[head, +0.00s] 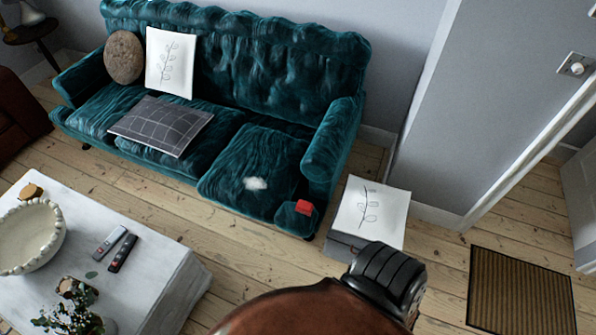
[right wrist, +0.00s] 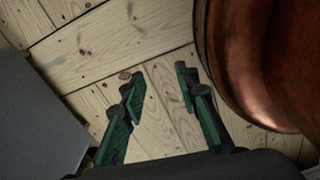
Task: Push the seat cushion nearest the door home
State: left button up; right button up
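A teal velvet sofa (head: 290,62) stands against the back wall. Its right-hand seat cushion (head: 235,160) is the one nearest the door (head: 580,200). A dark line runs along that cushion's back edge; I cannot tell how deep a gap it is. A small white item (head: 256,183) lies on the cushion. A small red item (head: 304,207) is by its front right corner. My right gripper (right wrist: 156,75) shows in the right wrist view, its green-padded fingers apart and empty above the floorboards. My left gripper is in neither view.
A grey box with a white leaf-print pillow (head: 371,212) on it stands right of the sofa. A white coffee table (head: 165,245) is in front, at lower left. A striped doormat (head: 520,290) lies at right. Bare floor runs between sofa and table.

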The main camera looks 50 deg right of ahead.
aim_at(258, 176)
jog(key=z, duration=1.4)
